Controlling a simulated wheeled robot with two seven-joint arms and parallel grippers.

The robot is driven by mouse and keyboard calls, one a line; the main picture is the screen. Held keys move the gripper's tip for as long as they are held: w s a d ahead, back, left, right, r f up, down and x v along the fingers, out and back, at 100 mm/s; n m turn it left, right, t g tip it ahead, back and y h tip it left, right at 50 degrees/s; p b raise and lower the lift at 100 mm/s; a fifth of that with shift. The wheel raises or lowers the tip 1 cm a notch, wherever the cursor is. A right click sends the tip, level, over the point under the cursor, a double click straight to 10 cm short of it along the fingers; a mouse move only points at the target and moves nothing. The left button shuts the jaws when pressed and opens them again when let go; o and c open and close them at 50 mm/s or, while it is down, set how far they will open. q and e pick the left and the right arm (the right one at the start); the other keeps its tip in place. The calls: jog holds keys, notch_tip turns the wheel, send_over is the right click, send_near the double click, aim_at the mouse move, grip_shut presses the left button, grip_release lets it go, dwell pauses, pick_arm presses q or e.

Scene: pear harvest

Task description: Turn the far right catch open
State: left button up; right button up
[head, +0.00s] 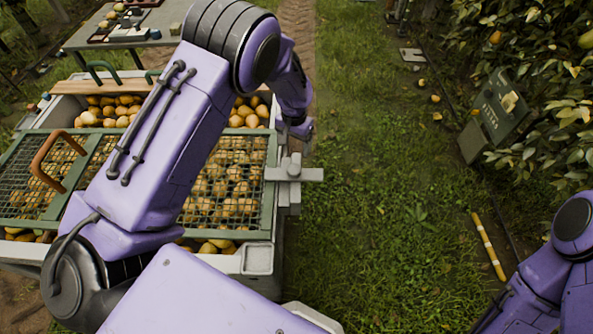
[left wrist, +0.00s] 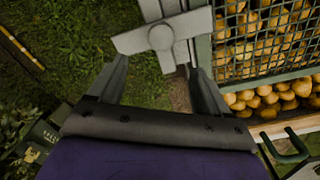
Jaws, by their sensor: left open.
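The far right catch (head: 310,175) is a grey bar with a round hub on the right side of the pear bin. It lies crosswise, its inner end at the green frame of the mesh lid (head: 268,190) and its outer end over the grass side. In the left wrist view the catch (left wrist: 132,42) is just beyond my fingertips. My left gripper (head: 298,130) is at the bin's right side, behind the catch in the head view. In the left wrist view the left gripper (left wrist: 158,68) is open and empty, fingers apart. My right gripper is out of view.
Pears (head: 238,180) fill the bin under the mesh. An orange-brown handle (head: 42,160) stands on the lid. A table (head: 125,38) is at the back left. A green box (head: 493,115) and a striped stick (head: 488,247) are right. Grass between is mostly clear.

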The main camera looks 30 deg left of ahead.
aim_at(294, 168)
pick_arm(q)
jog(key=f, duration=0.1)
jog(key=f+b, duration=0.1)
jog(key=f, duration=0.1)
jog(key=shift+w+a+f, duration=0.15)
jog(key=shift+a+f, duration=0.05)
jog(key=shift+f, duration=0.05)
notch_tip(294, 168, down, 10)
jog(key=shift+r+p, duration=0.2)
jog(key=shift+p, duration=0.35)
grip_shut()
